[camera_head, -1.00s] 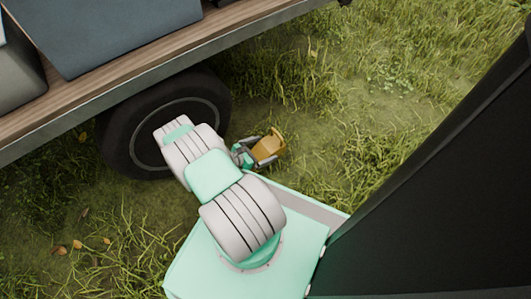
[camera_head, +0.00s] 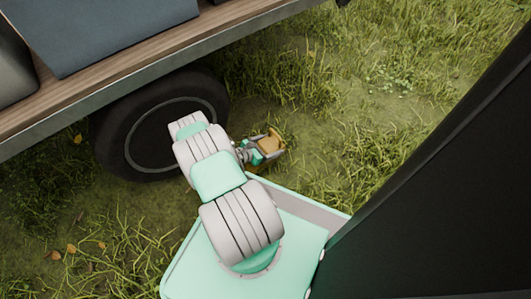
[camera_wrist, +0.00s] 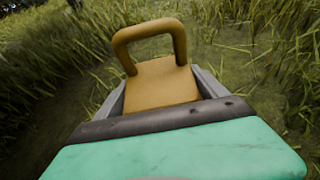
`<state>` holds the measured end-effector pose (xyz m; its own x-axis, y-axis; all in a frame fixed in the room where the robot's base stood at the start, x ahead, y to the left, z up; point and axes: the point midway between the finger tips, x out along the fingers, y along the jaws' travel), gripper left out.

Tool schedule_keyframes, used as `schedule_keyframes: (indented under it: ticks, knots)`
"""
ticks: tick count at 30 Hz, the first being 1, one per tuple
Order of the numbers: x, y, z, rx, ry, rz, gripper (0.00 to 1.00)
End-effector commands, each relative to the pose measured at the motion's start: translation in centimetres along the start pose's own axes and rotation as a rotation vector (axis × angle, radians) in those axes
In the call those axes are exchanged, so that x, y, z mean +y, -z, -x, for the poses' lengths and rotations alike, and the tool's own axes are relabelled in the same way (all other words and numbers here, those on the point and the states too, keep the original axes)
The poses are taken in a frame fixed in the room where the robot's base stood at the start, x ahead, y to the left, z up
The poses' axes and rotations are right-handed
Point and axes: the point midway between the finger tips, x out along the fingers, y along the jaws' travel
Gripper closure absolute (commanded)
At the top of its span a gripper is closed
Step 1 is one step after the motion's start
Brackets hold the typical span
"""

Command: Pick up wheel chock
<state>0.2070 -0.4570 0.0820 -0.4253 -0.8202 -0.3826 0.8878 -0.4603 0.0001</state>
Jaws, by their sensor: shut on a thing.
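The wheel chock (camera_head: 271,141) is a yellow-orange wedge with a loop handle. It is between the fingers of my gripper (camera_head: 270,147), just right of the trailer wheel in the head view. In the wrist view the chock (camera_wrist: 163,84) fills the middle, its handle arching up at the far end. The grey fingers of my gripper (camera_wrist: 160,95) press on its left and right sides. The near end of the chock is hidden behind my gripper's dark bar. I cannot tell how far its underside is from the ground.
The trailer's black tyre (camera_head: 110,135) stands left of my arm. The trailer's wooden bed (camera_head: 120,80) with its metal edge runs above it, carrying dark blue-grey boxes (camera_head: 110,30). Open grass (camera_head: 380,90) lies to the right and behind the chock.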

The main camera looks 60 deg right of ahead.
Motion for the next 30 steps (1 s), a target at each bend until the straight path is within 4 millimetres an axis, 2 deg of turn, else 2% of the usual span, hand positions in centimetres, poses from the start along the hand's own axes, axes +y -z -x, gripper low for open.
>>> schedule_keyframes:
  ticks: [2, 21, 27, 30]
  knots:
    - [0.0, 0.0, 0.0, 0.0, 0.0, 0.0, 0.39]
    - [0.0, 0.0, 0.0, 0.0, -0.001, 0.0, 0.91]
    - [0.1, -0.2, 0.1, -0.002, -0.001, -0.001, 0.91]
    - [0.1, -1.1, 0.4, -0.002, -0.001, -0.002, 0.91]
